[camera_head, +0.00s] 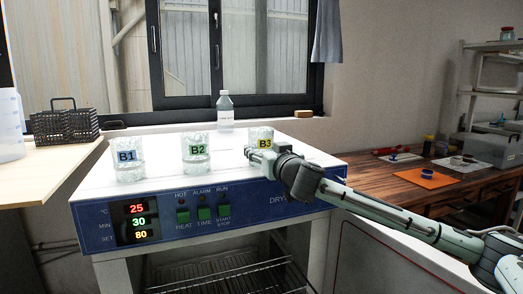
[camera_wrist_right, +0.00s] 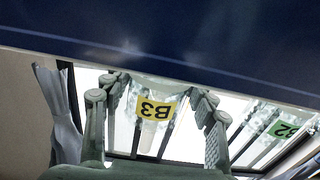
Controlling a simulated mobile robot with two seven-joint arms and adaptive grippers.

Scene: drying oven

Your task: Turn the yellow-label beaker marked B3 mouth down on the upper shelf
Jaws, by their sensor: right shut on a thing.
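The beaker B3 (camera_head: 261,135) is clear glass with a yellow label and is at the right of the oven's top. In the right wrist view the yellow B3 label (camera_wrist_right: 155,108) shows upside down between the two fingers. A wire shelf (camera_head: 230,276) shows inside the oven's open front; its rear part is hidden under the control panel. My left gripper is not in view.
Beakers B2 (camera_head: 195,150), green label, and B1 (camera_head: 128,160), blue label, stand left of B3 on the oven top (camera_head: 160,172). A bottle (camera_head: 225,112) stands behind. The control panel (camera_head: 180,216) overhangs the shelf. A wooden bench (camera_head: 440,195) is at right.

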